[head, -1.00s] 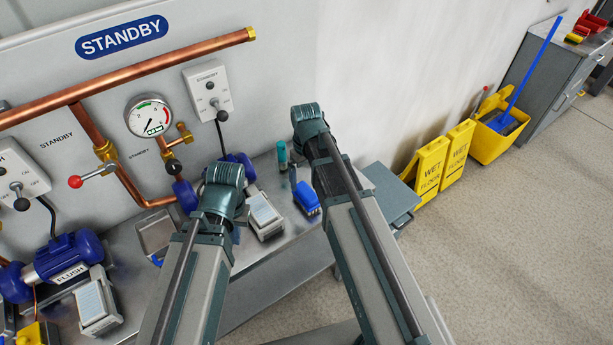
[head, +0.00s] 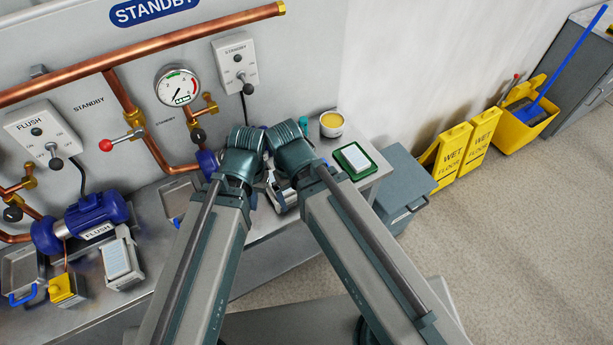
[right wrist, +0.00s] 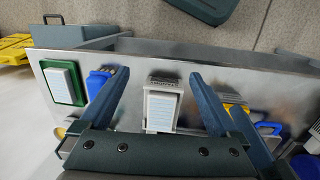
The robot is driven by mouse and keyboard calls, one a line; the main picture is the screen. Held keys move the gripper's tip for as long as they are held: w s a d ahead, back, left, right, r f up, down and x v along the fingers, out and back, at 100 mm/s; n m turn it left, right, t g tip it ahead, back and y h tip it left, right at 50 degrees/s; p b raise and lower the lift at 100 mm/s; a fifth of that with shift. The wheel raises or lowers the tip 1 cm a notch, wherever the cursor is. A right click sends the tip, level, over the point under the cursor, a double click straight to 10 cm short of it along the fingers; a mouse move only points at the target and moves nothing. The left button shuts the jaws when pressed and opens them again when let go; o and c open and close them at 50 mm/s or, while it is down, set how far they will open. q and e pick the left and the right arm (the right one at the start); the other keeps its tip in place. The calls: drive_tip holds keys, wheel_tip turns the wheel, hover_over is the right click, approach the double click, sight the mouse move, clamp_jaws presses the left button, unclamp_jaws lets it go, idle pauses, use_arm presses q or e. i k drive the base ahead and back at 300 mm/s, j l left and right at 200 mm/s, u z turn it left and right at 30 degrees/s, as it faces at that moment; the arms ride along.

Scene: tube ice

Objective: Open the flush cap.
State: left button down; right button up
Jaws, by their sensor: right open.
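The blue flush pump (head: 88,222), labelled FLUSH, lies on the bench at the left of the head view. A flush switch panel (head: 42,135) is on the wall above it. I cannot make out a separate flush cap. My left gripper (head: 258,168) is mostly hidden by its wrist, over the bench right of the flush pump. I cannot tell whether it is open. My right gripper (right wrist: 160,76) has its two fingers spread and empty. A grey box with a white label (right wrist: 163,106) lies beyond and between them, apparently not held.
A grey labelled box (head: 120,258) and a yellow box (head: 67,288) stand near the pump. A red-knobbed valve (head: 120,140) sticks out from the copper pipes. A green-rimmed box (head: 355,160) and a yellow-topped tub (head: 331,123) are at the bench's right end.

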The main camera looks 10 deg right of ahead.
sight(59, 289)
drive_tip(key=i+j+u, duration=0.15)
drive_tip(key=u, duration=2)
drive_tip(key=k+j+z, duration=0.25)
drive_tip(key=j+z, duration=0.25)
drive_tip(key=j, duration=0.2)
drive_tip(key=k+j+z, duration=0.25)
